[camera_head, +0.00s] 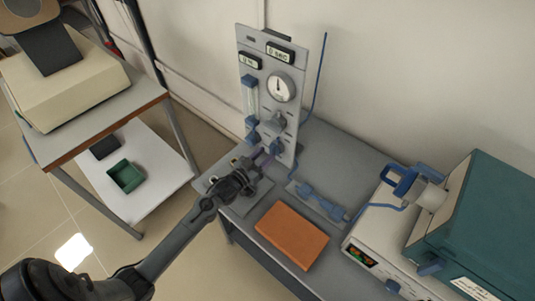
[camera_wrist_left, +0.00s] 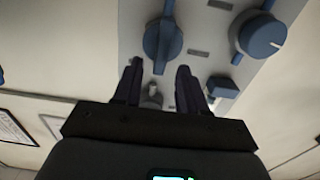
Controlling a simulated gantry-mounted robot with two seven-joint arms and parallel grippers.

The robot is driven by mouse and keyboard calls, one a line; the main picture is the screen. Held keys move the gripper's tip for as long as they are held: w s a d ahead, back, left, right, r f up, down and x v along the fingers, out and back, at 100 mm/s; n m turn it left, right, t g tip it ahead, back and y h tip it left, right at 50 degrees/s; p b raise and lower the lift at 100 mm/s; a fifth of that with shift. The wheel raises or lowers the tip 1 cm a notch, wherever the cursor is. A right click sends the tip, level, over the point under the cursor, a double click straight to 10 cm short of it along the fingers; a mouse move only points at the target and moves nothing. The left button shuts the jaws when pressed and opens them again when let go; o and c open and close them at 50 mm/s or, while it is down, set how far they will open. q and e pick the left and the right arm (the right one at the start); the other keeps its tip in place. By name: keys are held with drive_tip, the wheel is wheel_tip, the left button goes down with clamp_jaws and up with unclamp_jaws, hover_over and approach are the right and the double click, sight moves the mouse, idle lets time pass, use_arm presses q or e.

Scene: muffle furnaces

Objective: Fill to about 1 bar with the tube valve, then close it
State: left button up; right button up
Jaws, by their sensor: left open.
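An upright grey gas panel (camera_head: 268,65) stands at the back of the bench. It carries a round dial gauge (camera_head: 282,87), a flow tube (camera_head: 249,98), small displays and several blue knobs. My left gripper (camera_head: 264,158) is open and empty in front of the panel's lower part. In the left wrist view a blue lever knob (camera_wrist_left: 163,42) lies just beyond and between the open fingertips (camera_wrist_left: 160,72), with no clear contact. A round blue knob (camera_wrist_left: 262,36) is to its right. The labels are unreadable, so I cannot tell which knob is the tube valve. The gauge reading is too small to read.
An orange block (camera_head: 291,236) and a blue fitting on a plate (camera_head: 320,202) lie on the bench. A teal-topped furnace (camera_head: 480,215) with a blue handle (camera_head: 399,181) stands at right. A side table (camera_head: 120,105) is at left.

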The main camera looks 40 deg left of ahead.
sight(273, 151)
use_arm(q)
drive_tip(key=shift+w, duration=1.05)
clamp_jaws()
